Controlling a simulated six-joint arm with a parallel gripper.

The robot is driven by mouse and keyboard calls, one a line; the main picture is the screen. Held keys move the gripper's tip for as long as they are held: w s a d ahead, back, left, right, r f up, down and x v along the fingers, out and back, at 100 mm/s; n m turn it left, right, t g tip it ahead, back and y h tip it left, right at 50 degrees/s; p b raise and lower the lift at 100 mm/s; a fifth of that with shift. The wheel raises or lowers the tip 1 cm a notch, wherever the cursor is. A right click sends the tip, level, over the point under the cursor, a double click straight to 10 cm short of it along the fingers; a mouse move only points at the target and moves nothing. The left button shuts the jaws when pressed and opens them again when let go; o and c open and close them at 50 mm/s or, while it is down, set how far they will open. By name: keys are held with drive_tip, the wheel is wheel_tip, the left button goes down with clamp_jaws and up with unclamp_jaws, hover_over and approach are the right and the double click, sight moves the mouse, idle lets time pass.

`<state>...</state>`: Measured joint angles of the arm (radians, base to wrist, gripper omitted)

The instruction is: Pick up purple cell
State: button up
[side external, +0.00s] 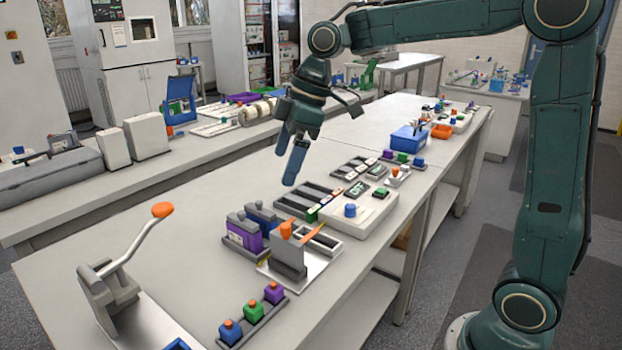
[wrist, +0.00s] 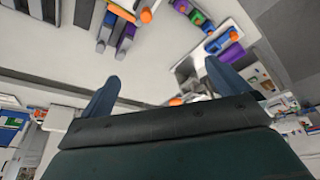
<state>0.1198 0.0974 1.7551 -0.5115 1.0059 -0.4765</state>
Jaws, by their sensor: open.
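A purple cell (side external: 274,292) with an orange top sits at the right end of a small dark tray at the front of the bench. Another purple block (side external: 243,237) with a grey top stands beside a dark blue one in a holder mid-bench. I cannot tell which is meant. Purple pieces also show in the wrist view, one beside a blue piece (wrist: 125,38) and one at the upper right (wrist: 233,37). My gripper (side external: 287,165) hangs above the bench, behind and above the holder, apart from both. In the wrist view its fingers (wrist: 160,75) are spread with nothing between them.
Green (side external: 253,311) and blue (side external: 230,331) cells share the front tray. A lever press (side external: 115,285) stands at the left. A grey fixture with an orange knob (side external: 288,252) stands beside the holder. A white device (side external: 358,215) is at the right. The bench's left-middle is clear.

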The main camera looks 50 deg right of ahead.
drive_tip(key=w+d+f+n+g+y, duration=0.15)
drive_tip(key=w+f+n, duration=0.25)
drive_tip(key=w+f, duration=0.45)
drive_tip(key=n+g, duration=0.1)
drive_tip(key=n, duration=0.3)
approach(245, 218)
drive_tip(key=d+x, duration=0.1)
drive_tip(key=x, duration=0.3)
drive_tip(key=shift+w+a+f, duration=0.2)
drive_tip(key=shift+w+f, duration=0.35)
drive_tip(key=shift+f, duration=0.3)
drive_tip(key=shift+f, duration=0.15)
drive_tip(key=shift+a+f, duration=0.3)
drive_tip(key=shift+f, duration=0.15)
drive_tip(key=shift+x, duration=3.1)
drive_tip(key=shift+s, duration=0.1)
